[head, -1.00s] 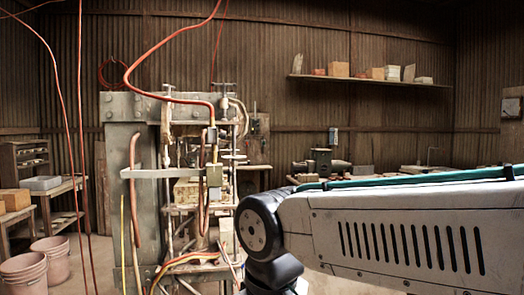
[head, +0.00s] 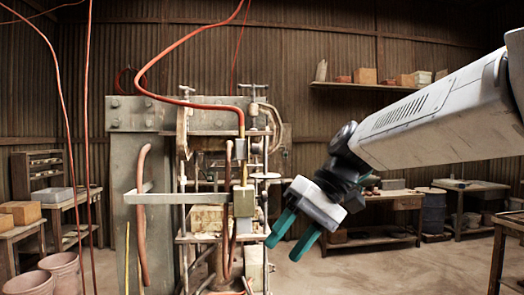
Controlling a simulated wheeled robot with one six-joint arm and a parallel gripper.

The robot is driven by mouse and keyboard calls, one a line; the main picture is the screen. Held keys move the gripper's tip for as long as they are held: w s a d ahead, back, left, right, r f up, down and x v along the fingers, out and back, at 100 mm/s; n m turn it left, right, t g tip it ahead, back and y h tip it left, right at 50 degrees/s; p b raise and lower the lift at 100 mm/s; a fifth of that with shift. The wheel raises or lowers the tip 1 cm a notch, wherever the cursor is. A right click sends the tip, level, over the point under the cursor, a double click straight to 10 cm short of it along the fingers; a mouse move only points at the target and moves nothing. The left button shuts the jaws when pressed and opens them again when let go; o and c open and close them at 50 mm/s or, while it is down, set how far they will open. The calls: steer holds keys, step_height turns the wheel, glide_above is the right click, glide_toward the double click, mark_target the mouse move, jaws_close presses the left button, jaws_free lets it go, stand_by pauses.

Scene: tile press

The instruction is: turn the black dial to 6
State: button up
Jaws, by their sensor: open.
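My gripper (head: 285,248) hangs from the arm at the centre right of the head view. Its two green fingers point down and to the left, apart from each other, with nothing between them. The tile press (head: 129,220) stands to its left, a grey steel frame with hoses and several plates. A small grey box (head: 244,201) is fixed at the front of the press, left of the gripper. I cannot make out a black dial or any numbers on the press. The gripper overlaps the press's right edge in the picture; I cannot tell its distance from it.
An orange hose (head: 140,75) hangs over the press. A flat metal bar (head: 175,198) crosses its front. Pink buckets (head: 60,271) and a table (head: 75,201) stand at left. Workbenches (head: 385,201) line the back right, under a wall shelf (head: 365,86). Floor at lower right is partly clear.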

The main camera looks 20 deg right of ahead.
steer(key=w+d+r+n+t+y, duration=0.1)
steer(key=w+d+r+y, duration=0.2)
steer(key=w, duration=0.4)
steer(key=w+r+n+y, duration=0.1)
steer(key=w+r+y, duration=0.1)
steer(key=w+r, duration=0.45)
steer(key=n+t+y, duration=0.2)
steer(key=n+y, duration=0.1)
steer(key=y, duration=0.2)
glide_toward(254, 149)
steer(key=w+x, duration=0.1)
steer(key=x, duration=0.6)
steer(key=shift+w+n, duration=0.3)
steer(key=shift+w, duration=0.05)
steer(key=c, duration=1)
